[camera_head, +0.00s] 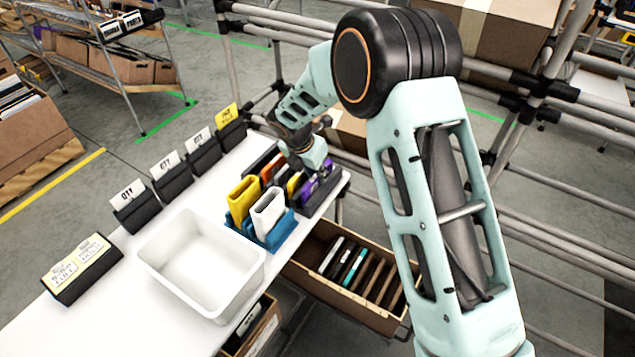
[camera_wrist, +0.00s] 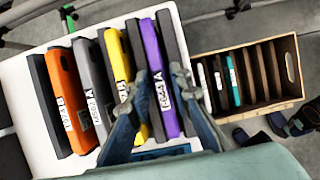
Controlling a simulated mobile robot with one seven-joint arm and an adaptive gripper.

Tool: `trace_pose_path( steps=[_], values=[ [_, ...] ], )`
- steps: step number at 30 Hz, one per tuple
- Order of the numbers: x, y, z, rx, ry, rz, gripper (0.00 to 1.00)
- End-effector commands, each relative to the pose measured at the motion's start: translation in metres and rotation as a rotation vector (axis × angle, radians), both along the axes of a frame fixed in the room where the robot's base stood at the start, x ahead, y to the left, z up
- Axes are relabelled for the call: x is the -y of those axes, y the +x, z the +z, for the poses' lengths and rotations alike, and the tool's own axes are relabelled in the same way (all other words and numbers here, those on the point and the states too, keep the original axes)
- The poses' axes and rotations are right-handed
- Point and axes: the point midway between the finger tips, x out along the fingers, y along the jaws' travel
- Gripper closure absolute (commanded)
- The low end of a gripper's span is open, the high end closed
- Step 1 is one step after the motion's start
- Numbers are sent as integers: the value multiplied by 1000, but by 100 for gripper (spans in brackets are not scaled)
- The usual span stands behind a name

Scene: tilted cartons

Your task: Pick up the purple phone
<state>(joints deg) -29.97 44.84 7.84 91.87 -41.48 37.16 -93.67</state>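The purple phone (camera_wrist: 153,55) stands on edge in a row of phones, between two dark slabs, with a white label on its face. It also shows in the head view (camera_head: 325,183), partly hidden by my gripper. My gripper (camera_wrist: 158,74) is open over the row, with one fingertip on each side of the purple phone. Whether the fingers touch it I cannot tell. In the head view my gripper (camera_head: 312,163) reaches down at the far right end of the row.
Beside it stand a yellow phone (camera_wrist: 117,60), a grey one (camera_wrist: 90,75) and an orange one (camera_wrist: 68,95). A white bin (camera_head: 205,262) sits on the white table. A carton of thin items (camera_head: 335,285) stands below the table edge.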

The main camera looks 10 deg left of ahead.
Motion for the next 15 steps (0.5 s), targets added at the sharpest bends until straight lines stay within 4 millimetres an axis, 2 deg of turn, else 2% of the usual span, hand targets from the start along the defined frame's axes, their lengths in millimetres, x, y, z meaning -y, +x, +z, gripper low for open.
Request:
trace_pose_path(
  steps=[1, 5, 15],
  values=[
    [0, 0, 0, 0, 0, 0, 87],
    [0, 0, 0, 0, 0, 0, 100],
    [0, 0, 2, 0, 1, 0, 100]
  ],
)
